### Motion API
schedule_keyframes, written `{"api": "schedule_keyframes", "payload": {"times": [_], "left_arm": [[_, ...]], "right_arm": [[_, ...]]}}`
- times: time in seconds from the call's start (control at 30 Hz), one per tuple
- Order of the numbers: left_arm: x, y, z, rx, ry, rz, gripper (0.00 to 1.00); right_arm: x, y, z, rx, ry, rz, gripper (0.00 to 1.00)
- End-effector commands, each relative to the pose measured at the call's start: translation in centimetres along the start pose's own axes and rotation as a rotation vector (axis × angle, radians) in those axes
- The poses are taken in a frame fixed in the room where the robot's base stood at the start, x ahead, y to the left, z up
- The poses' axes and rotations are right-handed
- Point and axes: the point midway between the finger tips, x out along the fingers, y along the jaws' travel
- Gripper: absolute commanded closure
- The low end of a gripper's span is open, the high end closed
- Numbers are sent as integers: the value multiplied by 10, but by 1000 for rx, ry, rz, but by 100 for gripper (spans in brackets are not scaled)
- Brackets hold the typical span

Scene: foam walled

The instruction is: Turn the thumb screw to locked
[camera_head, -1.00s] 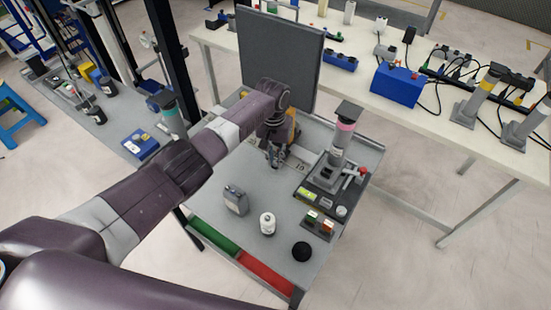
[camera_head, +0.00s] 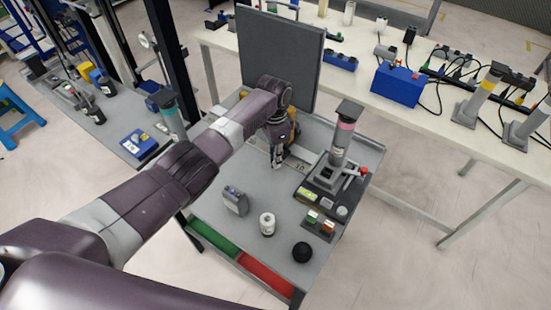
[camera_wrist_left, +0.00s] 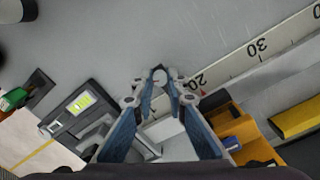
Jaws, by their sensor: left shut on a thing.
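My left gripper (camera_head: 278,164) reaches down to the back part of the grey cart top, beside a white ruler-like scale. The scale (camera_wrist_left: 252,51) with the numbers 20 and 30 runs just beside the fingertips. My right gripper is in neither view.
A grey upright panel (camera_head: 280,55) stands behind the gripper. Right of it is a device with a column (camera_head: 341,146). A yellow-orange holder (camera_wrist_left: 239,130) is close by.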

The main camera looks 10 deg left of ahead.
Motion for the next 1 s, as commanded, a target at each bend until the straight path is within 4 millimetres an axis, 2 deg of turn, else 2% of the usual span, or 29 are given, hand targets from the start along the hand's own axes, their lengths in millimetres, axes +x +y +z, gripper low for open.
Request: {"api": "schedule_keyframes", "payload": {"times": [0.3, 0.83, 0.87, 1.0], "left_arm": [[-2, -2, 0, 113, -3, -4, 100], [-2, -2, 0, 134, -3, -5, 100], [-2, -2, 0, 134, -3, -5, 84], [-2, -2, 0, 133, -3, -4, 69]], "right_arm": [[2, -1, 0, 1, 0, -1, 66], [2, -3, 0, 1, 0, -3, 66], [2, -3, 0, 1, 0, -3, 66], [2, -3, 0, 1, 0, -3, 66]]}}
